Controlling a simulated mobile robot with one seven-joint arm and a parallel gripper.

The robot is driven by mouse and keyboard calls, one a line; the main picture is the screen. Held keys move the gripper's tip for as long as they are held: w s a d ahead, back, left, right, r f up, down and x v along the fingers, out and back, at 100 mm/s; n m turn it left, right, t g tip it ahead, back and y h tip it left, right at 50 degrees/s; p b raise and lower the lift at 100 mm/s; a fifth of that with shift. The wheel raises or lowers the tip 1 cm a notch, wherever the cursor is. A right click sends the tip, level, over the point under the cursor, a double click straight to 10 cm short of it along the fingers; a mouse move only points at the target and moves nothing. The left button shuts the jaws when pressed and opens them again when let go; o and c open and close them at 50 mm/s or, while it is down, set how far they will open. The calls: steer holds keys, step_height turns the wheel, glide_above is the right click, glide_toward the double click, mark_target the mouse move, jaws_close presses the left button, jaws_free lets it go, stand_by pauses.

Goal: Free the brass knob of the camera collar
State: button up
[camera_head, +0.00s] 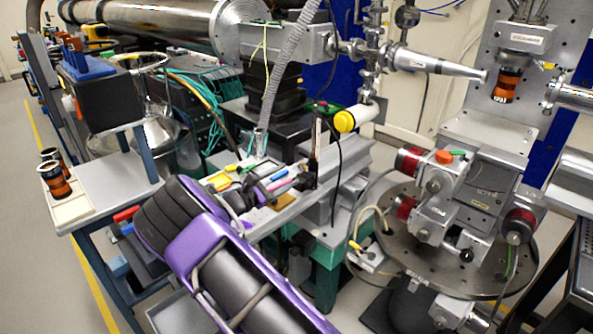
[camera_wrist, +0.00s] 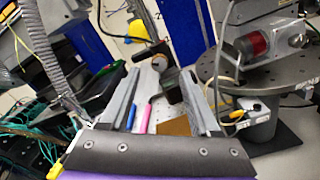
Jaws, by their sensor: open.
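A dark camera with orange bands (camera_head: 507,85) hangs lens-down beneath a metal mount on the upright plate at the upper right in the head view. A metal collar (camera_head: 524,38) sits above it, and a small brass-coloured spot (camera_head: 549,66) shows beside it. I cannot tell for sure whether this spot is the knob. My gripper (camera_wrist: 162,92) is open in the wrist view, its two grey fingers spread with nothing held. It points over the bench with the pens, well left of the hanging camera. The camera and collar are not recognisable in the wrist view.
A yellow-capped cylinder (camera_head: 346,121) stands out above the bench; its yellow end also shows in the wrist view (camera_wrist: 138,31). A round perforated table (camera_head: 480,278) with red-ended stages lies below the camera. Two orange-banded cylinders (camera_head: 55,178) stand on the left table. A conical nozzle (camera_head: 440,66) points toward the camera.

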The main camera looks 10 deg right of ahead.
mark_target(301, 167)
steer(key=x, duration=0.5)
jaws_close()
stand_by(0.3)
